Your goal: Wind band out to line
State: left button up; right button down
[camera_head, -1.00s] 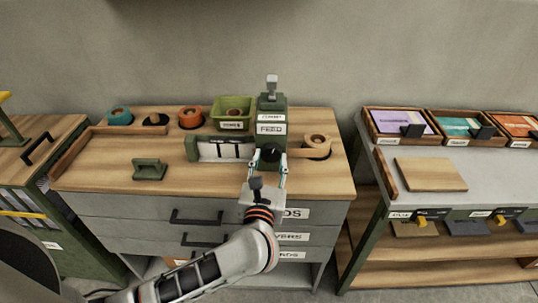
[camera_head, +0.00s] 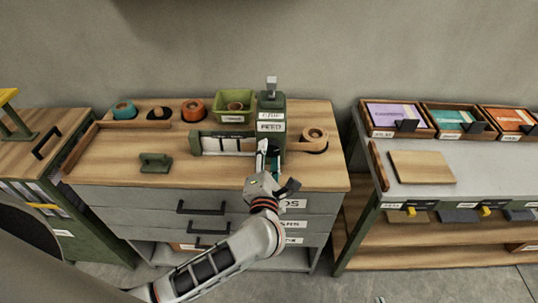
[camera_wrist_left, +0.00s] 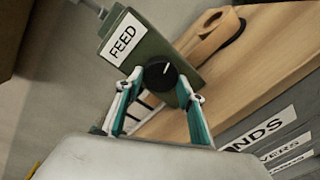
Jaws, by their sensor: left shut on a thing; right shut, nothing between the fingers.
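The green feed machine (camera_head: 271,107) stands at the back of the wooden bench, with a FEED label and a black knob (camera_wrist_left: 160,75) on its front. My left gripper (camera_head: 268,152) is shut on this knob; in the left wrist view its fingers (camera_wrist_left: 158,105) sit on either side of it. A tan band roll (camera_head: 315,135) lies right of the machine. Left of the machine is a green-ended guide (camera_head: 212,145) with a pale bed and dark lines. A tan strip shows in the part nearer the machine; its exact end is unclear. My right gripper is out of view.
A green bin (camera_head: 234,103), teal roll (camera_head: 124,110) and orange roll (camera_head: 193,110) stand along the back. A green handled block (camera_head: 155,162) lies at front left. Drawers (camera_head: 205,206) are below. A separate shelf with trays (camera_head: 399,116) stands right.

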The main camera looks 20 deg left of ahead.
pick_arm(q)
jog(key=shift+m, duration=0.9)
jog(key=shift+r, duration=0.1)
jog(key=o, duration=1.1)
jog(key=shift+s, duration=0.1)
jog(key=v, duration=1.1)
jog(key=shift+s+d, duration=0.25)
jog(key=shift+s, duration=0.1)
